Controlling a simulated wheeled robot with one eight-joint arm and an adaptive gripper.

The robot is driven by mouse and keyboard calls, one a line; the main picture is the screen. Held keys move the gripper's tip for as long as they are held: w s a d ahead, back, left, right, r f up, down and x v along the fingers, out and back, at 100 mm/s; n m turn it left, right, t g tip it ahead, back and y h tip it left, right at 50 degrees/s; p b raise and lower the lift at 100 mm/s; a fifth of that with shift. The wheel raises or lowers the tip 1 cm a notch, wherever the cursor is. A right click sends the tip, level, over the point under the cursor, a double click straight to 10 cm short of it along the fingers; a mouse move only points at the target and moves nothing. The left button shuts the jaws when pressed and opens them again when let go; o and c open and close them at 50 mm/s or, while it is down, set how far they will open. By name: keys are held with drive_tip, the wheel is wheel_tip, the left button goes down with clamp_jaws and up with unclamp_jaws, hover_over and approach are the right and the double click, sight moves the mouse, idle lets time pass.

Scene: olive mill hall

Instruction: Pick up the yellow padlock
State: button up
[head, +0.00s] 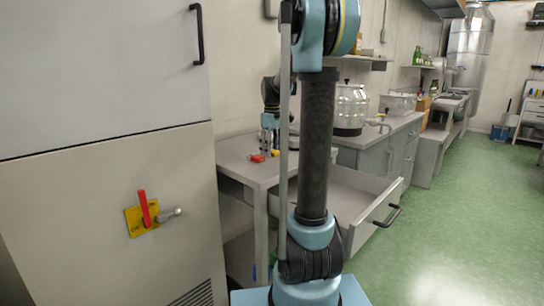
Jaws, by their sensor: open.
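A small yellow object (275,153), which looks like the yellow padlock, lies on the grey table (238,150) just left of my arm's upright link. It is tiny in this view, and its shape is hard to make out. A small red object (257,158) lies beside it on the left. My gripper (269,144) points down over the table, just above or behind these two objects. It is open. Its fingertips are small and partly hidden by my own arm, and I cannot tell whether they touch anything.
A tall grey cabinet (100,80) with a red lever (145,208) on a yellow plate stands close at left. A drawer (372,212) is pulled open right of my arm. A counter with a steel vessel (350,108) runs behind. The green floor (460,220) at right is clear.

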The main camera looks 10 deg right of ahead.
drive_tip(key=c, duration=1.2)
